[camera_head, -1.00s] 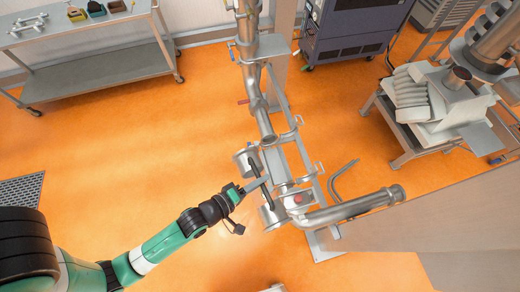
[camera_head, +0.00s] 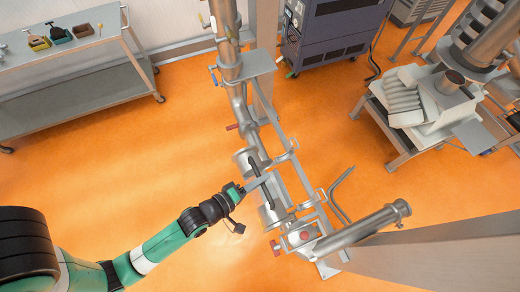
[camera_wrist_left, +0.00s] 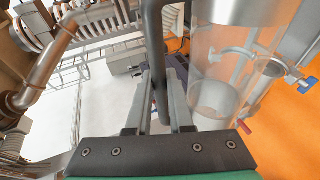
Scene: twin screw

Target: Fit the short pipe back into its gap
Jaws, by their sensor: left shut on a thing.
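My left gripper (camera_head: 252,186) is shut on the dark bar handle (camera_head: 260,178) of the short pipe (camera_head: 270,214). In the left wrist view, the handle (camera_wrist_left: 154,50) runs between the two fingers. The short pipe has metal ends and a clear middle, which shows right of the fingers in the wrist view (camera_wrist_left: 212,75). In the head view, its far end overlaps the lower end of the fixed upper pipe (camera_head: 240,100). The fixed elbow pipe (camera_head: 360,230) lies beyond its near end, to the right. I cannot tell whether the ends touch. My right gripper is not in view.
A metal frame (camera_head: 302,178) with brackets stands right of the short pipe. A red-knobbed valve (camera_head: 304,235) sits by the elbow pipe. A trolley (camera_head: 90,72) stands upper left, a dark cabinet (camera_head: 335,30) at the back. The orange floor on the left is clear.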

